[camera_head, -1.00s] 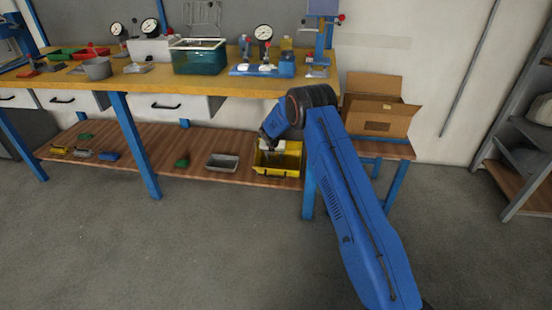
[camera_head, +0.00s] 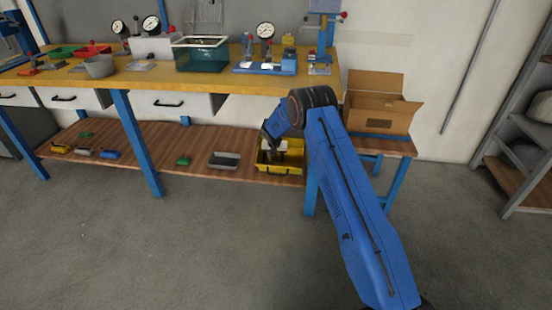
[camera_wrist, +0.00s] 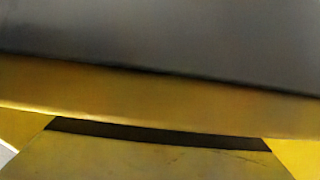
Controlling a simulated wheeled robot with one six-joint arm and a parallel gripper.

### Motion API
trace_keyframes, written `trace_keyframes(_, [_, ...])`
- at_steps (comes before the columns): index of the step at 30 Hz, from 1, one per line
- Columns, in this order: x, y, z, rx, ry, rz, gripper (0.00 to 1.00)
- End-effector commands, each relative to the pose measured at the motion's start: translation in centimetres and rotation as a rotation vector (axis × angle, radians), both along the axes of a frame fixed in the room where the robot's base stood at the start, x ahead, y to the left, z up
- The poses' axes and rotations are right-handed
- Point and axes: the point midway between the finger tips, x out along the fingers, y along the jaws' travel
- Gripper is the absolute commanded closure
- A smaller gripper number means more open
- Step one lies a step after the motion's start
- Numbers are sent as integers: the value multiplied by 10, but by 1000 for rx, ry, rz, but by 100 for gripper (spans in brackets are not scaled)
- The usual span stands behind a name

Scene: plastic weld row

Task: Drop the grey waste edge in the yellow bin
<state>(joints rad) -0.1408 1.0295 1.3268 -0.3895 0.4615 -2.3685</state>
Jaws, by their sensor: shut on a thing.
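The yellow bin (camera_head: 281,169) stands on the wooden lower shelf, below the right end of the workbench. My gripper (camera_head: 277,151) is at the bin's mouth, pointing down, and partly hides its inside. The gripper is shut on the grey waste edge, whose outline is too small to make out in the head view. In the wrist view a large blurred grey surface (camera_wrist: 180,35), probably the grey waste edge, fills the top. Yellow bin surfaces (camera_wrist: 150,160) and a dark strip lie below it. My fingertips cannot be made out there.
A grey tray (camera_head: 224,160) and a small green piece (camera_head: 183,160) lie left of the bin on the shelf (camera_head: 150,170). A blue table leg and a cardboard box (camera_head: 379,110) stand to the right. The workbench top (camera_head: 215,84) hangs over the shelf.

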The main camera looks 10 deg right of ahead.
Motion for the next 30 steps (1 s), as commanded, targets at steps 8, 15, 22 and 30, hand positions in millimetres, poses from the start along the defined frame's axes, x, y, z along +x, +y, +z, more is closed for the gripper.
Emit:
trace_keyframes(8, [0,0,-7,0,0,0,79])
trace_keyframes(15, [0,0,-8,0,0,0,36])
trace_keyframes(22, [0,0,-8,0,0,0,36])
trace_keyframes(30, [-1,1,10,0,-3,0,36])
